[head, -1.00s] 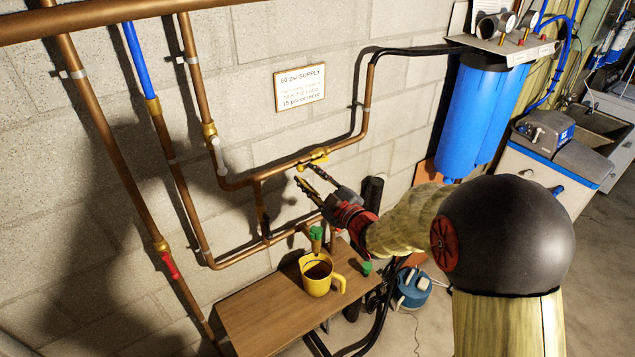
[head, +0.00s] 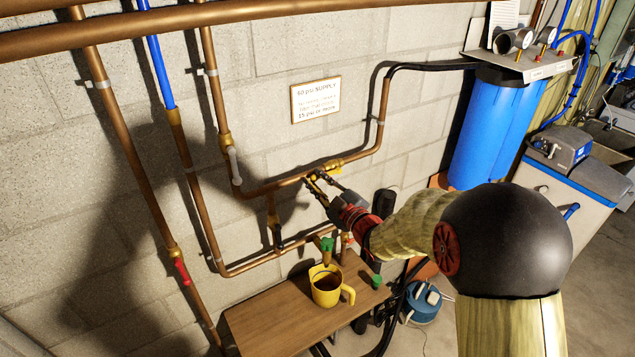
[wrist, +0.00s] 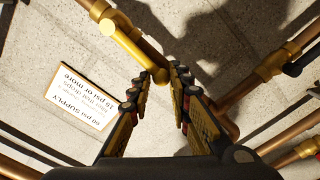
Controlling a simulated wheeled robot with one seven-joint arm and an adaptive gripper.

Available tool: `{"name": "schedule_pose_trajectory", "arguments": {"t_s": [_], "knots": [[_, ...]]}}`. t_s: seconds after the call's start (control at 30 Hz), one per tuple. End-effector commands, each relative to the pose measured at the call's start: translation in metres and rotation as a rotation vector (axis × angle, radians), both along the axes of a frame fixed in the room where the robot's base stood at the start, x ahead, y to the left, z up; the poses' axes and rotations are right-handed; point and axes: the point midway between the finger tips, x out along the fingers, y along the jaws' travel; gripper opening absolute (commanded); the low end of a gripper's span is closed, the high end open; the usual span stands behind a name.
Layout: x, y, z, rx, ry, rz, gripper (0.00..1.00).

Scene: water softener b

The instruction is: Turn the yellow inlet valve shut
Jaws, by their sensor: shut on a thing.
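The yellow inlet valve (head: 331,166) sits on the horizontal copper pipe below the wall sign. In the wrist view its yellow lever (wrist: 132,48) slants from the brass body at the top down to my fingertips. My gripper (head: 318,180) is at the pipe, just left of and below the valve in the head view. In the wrist view my gripper (wrist: 163,78) has its two fingers on either side of the lever's end, shut on it. The exact contact is partly hidden by the fingertips.
A framed sign (head: 316,101) hangs above the pipe. A wooden bench (head: 275,318) below holds a yellow mug (head: 326,289). A red-handled valve (head: 182,271) is on the left pipe. Blue filter housings (head: 490,130) stand right. Other copper pipes run close around my gripper.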

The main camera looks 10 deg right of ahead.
Motion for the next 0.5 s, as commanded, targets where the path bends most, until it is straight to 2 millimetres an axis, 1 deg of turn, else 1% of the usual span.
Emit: {"name": "schedule_pose_trajectory", "arguments": {"t_s": [0.03,0.17,0.5], "knots": [[0.0005,-0.0018,0.0061,0.000,-0.003,-0.003,0.05],[0.0011,-0.0032,0.0132,-0.001,-0.004,-0.004,0.03],[0.0015,-0.0043,0.0148,0.000,-0.005,-0.005,0.03]]}}
